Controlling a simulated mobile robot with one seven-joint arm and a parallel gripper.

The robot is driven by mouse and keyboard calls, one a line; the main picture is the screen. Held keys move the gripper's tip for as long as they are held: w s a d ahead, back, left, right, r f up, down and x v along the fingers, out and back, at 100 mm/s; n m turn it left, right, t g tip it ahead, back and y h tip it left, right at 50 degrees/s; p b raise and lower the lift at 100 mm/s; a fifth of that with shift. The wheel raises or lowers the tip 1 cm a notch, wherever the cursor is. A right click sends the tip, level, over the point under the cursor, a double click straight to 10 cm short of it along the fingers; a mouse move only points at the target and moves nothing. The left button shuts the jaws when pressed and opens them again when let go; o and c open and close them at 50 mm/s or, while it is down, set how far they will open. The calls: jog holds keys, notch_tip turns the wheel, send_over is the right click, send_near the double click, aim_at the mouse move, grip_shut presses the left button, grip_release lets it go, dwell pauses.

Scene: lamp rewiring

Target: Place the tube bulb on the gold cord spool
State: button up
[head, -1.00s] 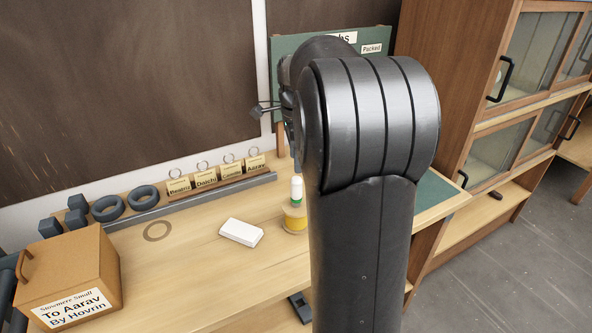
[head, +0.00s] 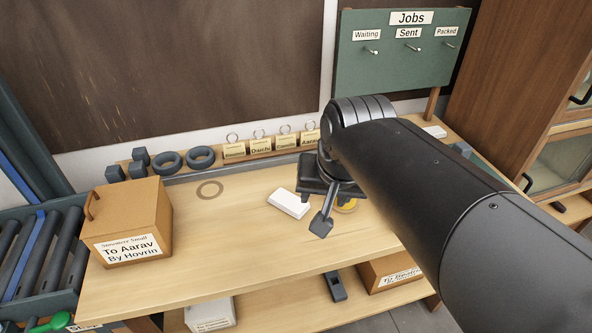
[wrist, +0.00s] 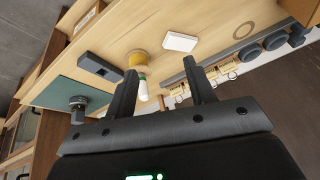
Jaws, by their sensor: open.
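The tube bulb (wrist: 142,88), white with a green band, shows in the wrist view. It stands upright, green end down, on the gold cord spool (wrist: 137,59). The spool sits on the bench and also shows partly in the head view (head: 348,206), behind my gripper. The bulb is hidden there by my gripper and arm. My gripper (wrist: 161,66) is open, with nothing held between its fingers. In the wrist view the bulb appears just inside the left finger, seemingly beyond it and apart. My gripper (head: 322,222) is above the bench near the spool in the head view.
A white box (head: 289,203) lies left of the spool. A wooden box (head: 130,222) labelled To Aarav stands at the bench's left. Name cards (head: 261,146) and dark rings (head: 201,157) line the back. A dark block (wrist: 98,66) lies near the green mat (wrist: 65,92).

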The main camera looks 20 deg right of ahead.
jog(key=s+n, duration=0.1)
jog(key=s+a+f+n, duration=0.1)
jog(key=s+f+n+t, duration=0.1)
jog(key=s, duration=0.1)
jog(key=shift+a+n, duration=0.35)
jog(key=shift+n, duration=0.05)
dwell(0.9)
